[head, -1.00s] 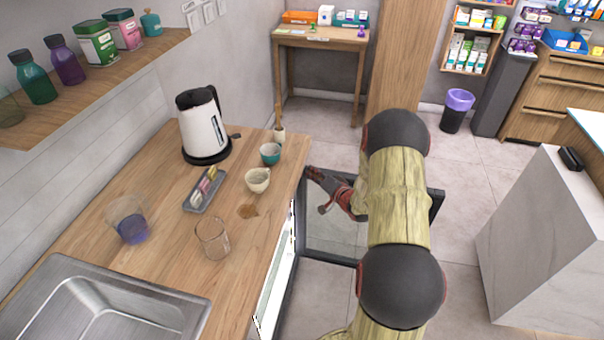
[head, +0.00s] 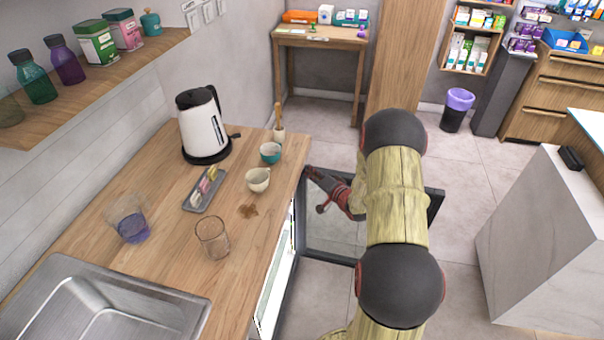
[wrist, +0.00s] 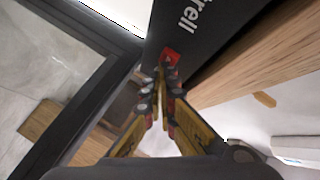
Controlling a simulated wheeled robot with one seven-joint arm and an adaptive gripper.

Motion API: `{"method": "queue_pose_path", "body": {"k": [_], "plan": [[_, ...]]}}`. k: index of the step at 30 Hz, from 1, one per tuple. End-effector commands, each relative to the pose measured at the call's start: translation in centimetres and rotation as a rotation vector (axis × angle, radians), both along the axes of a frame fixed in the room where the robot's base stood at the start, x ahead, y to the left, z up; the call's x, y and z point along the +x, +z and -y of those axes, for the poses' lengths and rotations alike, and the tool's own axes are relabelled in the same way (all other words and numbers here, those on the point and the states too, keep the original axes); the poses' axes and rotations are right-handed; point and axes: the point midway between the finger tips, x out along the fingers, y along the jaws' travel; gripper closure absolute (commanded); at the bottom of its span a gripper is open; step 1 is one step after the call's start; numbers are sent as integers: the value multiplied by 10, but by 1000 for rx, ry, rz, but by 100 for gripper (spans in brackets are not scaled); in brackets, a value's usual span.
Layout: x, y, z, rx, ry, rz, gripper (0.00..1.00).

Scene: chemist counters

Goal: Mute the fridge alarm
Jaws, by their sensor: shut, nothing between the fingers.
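The fridge (head: 277,278) stands under the wooden counter, and its glass door (head: 332,236) with a dark frame hangs open. The door's frame also shows in the wrist view (wrist: 96,97). In the wrist view a black panel (wrist: 205,50) of the fridge carries white lettering, partly cut off. A small red square button (wrist: 171,56) with a pale mark sits on that panel. My gripper (wrist: 163,78) is shut and empty, its tips just below the button in the picture. I cannot tell whether they touch it. In the head view my gripper (head: 312,173) is by the counter's front edge.
On the counter (head: 170,265) stand a kettle (head: 203,128), a white cup (head: 258,180), a teal cup (head: 270,152), a clear glass (head: 212,240) and a small tray (head: 188,205). A brown spill (head: 248,211) lies near the edge. Floor is clear beyond the open door.

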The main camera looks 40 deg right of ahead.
Motion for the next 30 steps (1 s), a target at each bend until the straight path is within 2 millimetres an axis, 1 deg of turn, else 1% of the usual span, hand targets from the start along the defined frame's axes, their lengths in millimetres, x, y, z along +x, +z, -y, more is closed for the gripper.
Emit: {"method": "queue_pose_path", "body": {"k": [15, 30], "plan": [[1, 0, -2, 0, 1, -1, 100], [-12, 0, 10, 0, 0, 0, 100]]}}
